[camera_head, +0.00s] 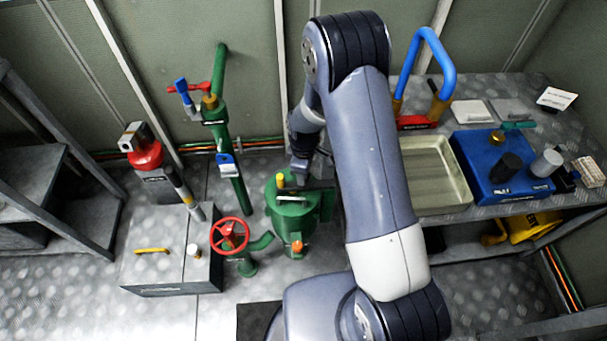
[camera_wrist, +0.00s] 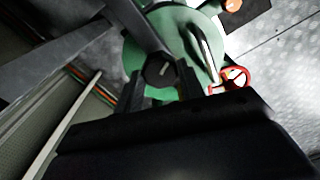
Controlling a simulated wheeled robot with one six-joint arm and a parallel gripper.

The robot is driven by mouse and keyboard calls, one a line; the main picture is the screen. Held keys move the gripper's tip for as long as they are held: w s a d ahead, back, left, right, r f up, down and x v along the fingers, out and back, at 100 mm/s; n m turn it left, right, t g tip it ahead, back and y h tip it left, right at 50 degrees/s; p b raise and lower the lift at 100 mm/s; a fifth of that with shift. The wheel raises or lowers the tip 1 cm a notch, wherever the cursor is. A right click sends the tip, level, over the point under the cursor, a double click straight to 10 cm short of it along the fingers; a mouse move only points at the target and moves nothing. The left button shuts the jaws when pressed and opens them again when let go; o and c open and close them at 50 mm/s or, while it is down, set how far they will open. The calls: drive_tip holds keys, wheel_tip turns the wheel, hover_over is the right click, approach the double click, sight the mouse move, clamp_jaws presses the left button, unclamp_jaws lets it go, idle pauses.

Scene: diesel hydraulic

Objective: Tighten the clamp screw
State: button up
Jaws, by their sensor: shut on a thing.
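The green canister (camera_head: 283,221) stands on the floor below my arm, with a silver bar handle and a yellow knob (camera_head: 280,180) on its top. In the wrist view the green lid (camera_wrist: 190,35) shows with the handle beside my fingers. A dark round screw head (camera_wrist: 159,70) with a pale mark, which looks like the clamp screw, sits at the lid's edge. My gripper (camera_wrist: 160,88) is shut on it, one finger on each side. In the head view my gripper (camera_head: 301,170) is at the back of the canister, and the screw is hidden there.
A red handwheel valve (camera_head: 230,235) and a grey box (camera_head: 170,250) stand left of the canister. A green pipe (camera_head: 232,165) with levers rises behind. At right, a metal bench (camera_head: 480,95) holds a tray (camera_head: 435,172) and a blue unit (camera_head: 492,165).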

drive_tip(key=m+b, duration=0.2)
drive_tip(key=m, duration=0.3)
drive_tip(key=shift+m, duration=0.3)
drive_tip(key=m+b, duration=0.1)
drive_tip(key=m, duration=0.4)
drive_tip(key=shift+b, duration=0.3)
drive_tip(key=m+b, duration=0.1)
drive_tip(key=m, duration=0.4)
drive_tip(key=shift+m, duration=0.4)
drive_tip(key=m, duration=0.4)
drive_tip(key=shift+m+b, duration=0.35)
drive_tip(key=shift+m, duration=0.05)
drive_tip(key=o, duration=1)
wheel_tip(320, 180, up, 11)
drive_tip(key=p, duration=0.1)
